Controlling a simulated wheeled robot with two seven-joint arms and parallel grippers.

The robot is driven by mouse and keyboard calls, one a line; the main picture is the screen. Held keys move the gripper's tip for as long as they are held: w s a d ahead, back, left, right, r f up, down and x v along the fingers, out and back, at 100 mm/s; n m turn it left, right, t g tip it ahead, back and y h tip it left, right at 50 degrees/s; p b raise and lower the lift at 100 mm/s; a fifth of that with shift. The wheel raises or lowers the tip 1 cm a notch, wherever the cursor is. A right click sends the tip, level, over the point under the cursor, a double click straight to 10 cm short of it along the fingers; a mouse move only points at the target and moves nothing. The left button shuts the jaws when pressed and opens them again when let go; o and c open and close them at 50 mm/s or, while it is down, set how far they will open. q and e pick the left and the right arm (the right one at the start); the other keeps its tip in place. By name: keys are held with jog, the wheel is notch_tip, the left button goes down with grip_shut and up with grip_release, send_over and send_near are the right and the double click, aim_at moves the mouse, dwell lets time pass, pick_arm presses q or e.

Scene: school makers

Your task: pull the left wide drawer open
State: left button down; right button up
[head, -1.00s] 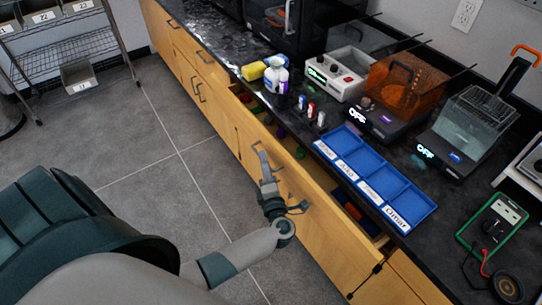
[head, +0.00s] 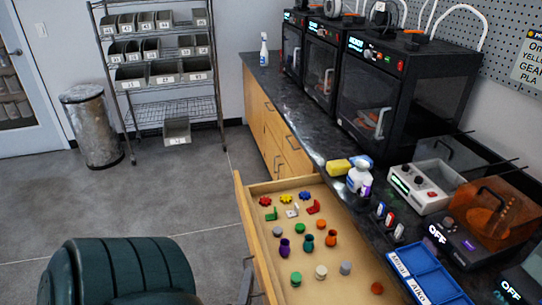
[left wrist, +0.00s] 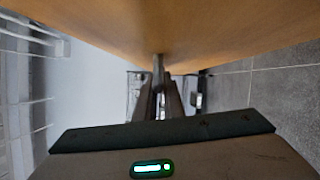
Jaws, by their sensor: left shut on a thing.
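The left wide drawer (head: 262,187) stands far open in the head view, its wooden front panel (head: 252,236) well out from the counter. Small coloured parts lie spread over its floor. My left gripper (left wrist: 158,75) is shut on the drawer handle (left wrist: 158,59) in the left wrist view, close against the wooden front. In the head view only a grey piece beside the front panel shows at the lower edge, and I cannot tell gripper from handle there. My right gripper is not in view.
A wire shelf (head: 165,95) and a metal bin (head: 92,125) stand at the back.

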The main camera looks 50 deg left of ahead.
pick_arm(q)
jog(key=shift+s+a+f, duration=0.1)
jog(key=shift+s+a, duration=0.2)
jog(key=shift+s, duration=0.5)
jog(key=shift+s+a, duration=0.25)
jog(key=shift+s, duration=0.5)
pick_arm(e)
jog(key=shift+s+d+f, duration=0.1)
pick_arm(q)
jog(key=c, duration=1.9)
grip_release()
jog(key=shift+o, duration=0.2)
